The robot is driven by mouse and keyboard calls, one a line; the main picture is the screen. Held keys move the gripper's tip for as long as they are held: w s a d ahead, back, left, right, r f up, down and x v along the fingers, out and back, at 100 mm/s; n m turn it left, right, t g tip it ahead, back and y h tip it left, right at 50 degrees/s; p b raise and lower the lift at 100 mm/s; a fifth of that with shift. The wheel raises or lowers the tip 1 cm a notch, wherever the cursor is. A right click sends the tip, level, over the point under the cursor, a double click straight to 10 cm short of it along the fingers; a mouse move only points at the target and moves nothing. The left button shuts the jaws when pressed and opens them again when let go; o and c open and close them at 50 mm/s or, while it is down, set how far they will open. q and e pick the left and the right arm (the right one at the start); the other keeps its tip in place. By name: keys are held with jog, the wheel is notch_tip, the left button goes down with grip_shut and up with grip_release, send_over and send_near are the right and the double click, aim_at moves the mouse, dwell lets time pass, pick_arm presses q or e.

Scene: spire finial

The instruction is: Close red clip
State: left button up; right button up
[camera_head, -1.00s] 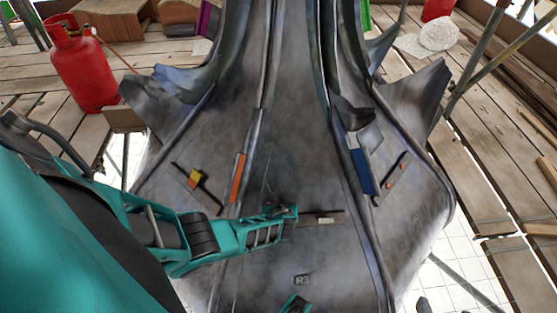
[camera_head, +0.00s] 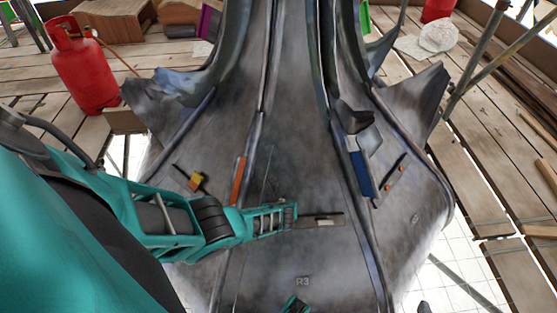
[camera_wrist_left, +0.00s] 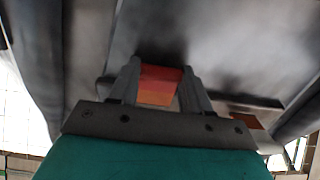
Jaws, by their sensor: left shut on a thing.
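My left gripper (camera_head: 291,215) reaches in from the left over the lower middle of the grey metal spire skirt (camera_head: 300,255). In the left wrist view its two fingers (camera_wrist_left: 160,88) are shut on a red-orange piece, which I take to be the red clip (camera_wrist_left: 160,84). The gripper hides this piece in the head view. A dark flat bar (camera_head: 332,219) with a small pale part lies on the metal just right of the fingertips. A small teal and dark piece (camera_head: 296,304) at the bottom edge looks like my right gripper; its fingers cannot be made out.
An orange strip (camera_head: 239,181) and a yellow block (camera_head: 196,181) on a dark bar are on the left. A blue strip (camera_head: 361,172) and a bar with orange dots (camera_head: 390,182) are on the right. Raised ribs run down the metal. A red gas cylinder (camera_head: 84,72) stands on planks.

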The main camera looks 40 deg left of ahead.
pick_arm(q)
jog(key=o, duration=1.1)
jog(key=shift+c, duration=0.2)
jog(key=shift+s+d+r+p, duration=0.1)
jog(key=shift+s+r+p, duration=0.05)
jog(key=shift+r+p, duration=0.2)
jog(key=p+v, duration=1)
jog(key=v, duration=0.2)
jog(key=shift+p, duration=0.35)
